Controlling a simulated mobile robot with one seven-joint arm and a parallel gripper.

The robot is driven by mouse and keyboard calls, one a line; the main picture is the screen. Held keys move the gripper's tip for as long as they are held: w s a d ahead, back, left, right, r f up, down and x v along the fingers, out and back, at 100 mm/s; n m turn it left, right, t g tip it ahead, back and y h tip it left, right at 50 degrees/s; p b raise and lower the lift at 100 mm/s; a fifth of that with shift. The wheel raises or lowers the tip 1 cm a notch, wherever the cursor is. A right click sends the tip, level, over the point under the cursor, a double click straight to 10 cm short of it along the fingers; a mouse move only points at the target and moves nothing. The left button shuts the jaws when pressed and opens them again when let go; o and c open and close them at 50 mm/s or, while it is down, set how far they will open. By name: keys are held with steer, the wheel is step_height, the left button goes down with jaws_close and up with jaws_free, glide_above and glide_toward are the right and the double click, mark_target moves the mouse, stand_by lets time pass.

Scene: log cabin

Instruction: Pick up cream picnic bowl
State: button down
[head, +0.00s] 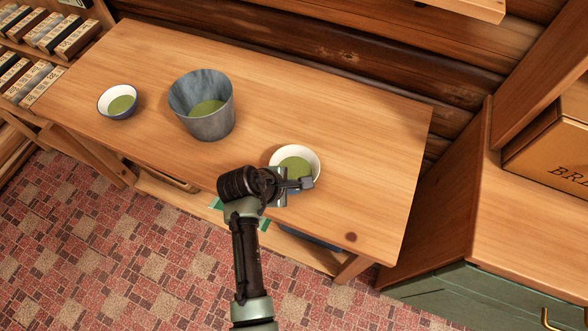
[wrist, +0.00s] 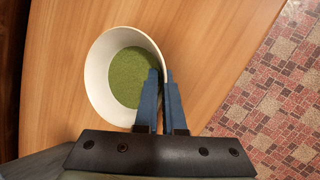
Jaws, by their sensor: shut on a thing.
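The cream bowl (head: 310,155) with a green inside bottom sits at the front right part of the wooden table, and my arm hides part of its near side. In the wrist view the bowl (wrist: 101,88) shows from above. My gripper (wrist: 160,76) is shut on the bowl's rim, with one blue finger inside and one outside the wall. In the head view my gripper (head: 298,184) is at the bowl's near side. I cannot tell whether the bowl touches the table.
A grey metal bucket (head: 205,122) stands left of the bowl on the table (head: 370,140). A dark-sided bowl (head: 118,112) with a green bottom stands farther left. A green cabinet (head: 470,295) and a cardboard box (head: 555,145) are at the right. The table's right end is clear.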

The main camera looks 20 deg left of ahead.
stand_by(0.3)
step_height(320, 180, up, 10)
steer(key=shift+p, duration=0.6)
stand_by(0.3)
